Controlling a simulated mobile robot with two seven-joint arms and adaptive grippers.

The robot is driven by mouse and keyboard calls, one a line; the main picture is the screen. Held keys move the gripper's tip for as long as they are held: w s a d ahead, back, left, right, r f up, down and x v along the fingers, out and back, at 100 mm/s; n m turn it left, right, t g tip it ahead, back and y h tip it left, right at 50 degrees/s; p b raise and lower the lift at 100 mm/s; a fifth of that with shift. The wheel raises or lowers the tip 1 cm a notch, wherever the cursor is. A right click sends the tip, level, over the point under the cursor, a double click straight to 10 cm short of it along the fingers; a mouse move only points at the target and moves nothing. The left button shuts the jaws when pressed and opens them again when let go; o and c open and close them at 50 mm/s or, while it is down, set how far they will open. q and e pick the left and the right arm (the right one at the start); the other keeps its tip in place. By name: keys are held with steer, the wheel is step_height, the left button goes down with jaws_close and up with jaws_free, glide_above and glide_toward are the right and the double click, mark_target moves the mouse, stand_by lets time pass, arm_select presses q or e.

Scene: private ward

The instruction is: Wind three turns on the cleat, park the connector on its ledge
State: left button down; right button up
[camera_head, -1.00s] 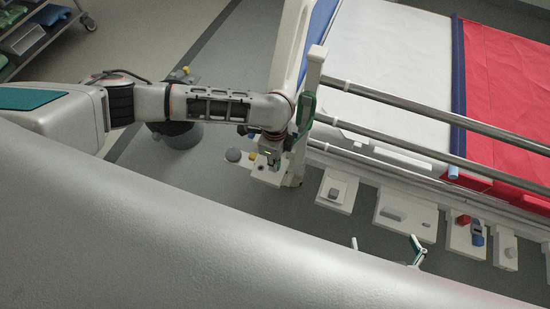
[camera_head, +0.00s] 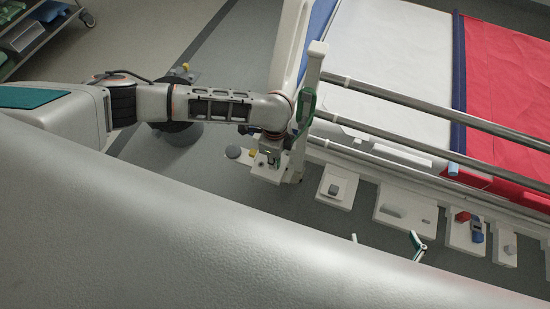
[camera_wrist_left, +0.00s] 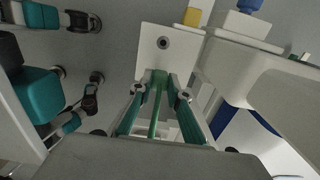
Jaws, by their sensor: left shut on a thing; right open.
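My left gripper (camera_head: 270,157) is over a pale plate by the bed's corner post. In the left wrist view its green-padded fingers (camera_wrist_left: 160,78) are closed together, with a narrow green strip between them; I cannot make out what they grip. The pale plate (camera_wrist_left: 150,62) has a dark round hole (camera_wrist_left: 163,43) just beyond the fingertips. A green loop (camera_head: 304,106) hangs on the post, apart from the gripper. My right gripper (camera_head: 387,241) is open, its fingertips showing past my grey arm, below the bed-side plates. I cannot tell which fittings are the cleat and ledge.
Pale plates line the bed's side: one with a grey knob (camera_head: 333,190), one with a long grey bar (camera_head: 394,211), one with red (camera_head: 462,216) and blue (camera_head: 477,234) parts. Metal rails (camera_head: 435,116) run above. A yellow block (camera_wrist_left: 192,17) stands beyond the holed plate. My arm hides the lower foreground.

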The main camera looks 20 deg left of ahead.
arm_select(q)
steer(key=shift+f, duration=0.15)
steer(key=c, duration=1.8)
jaws_free()
step_height(320, 180, up, 12)
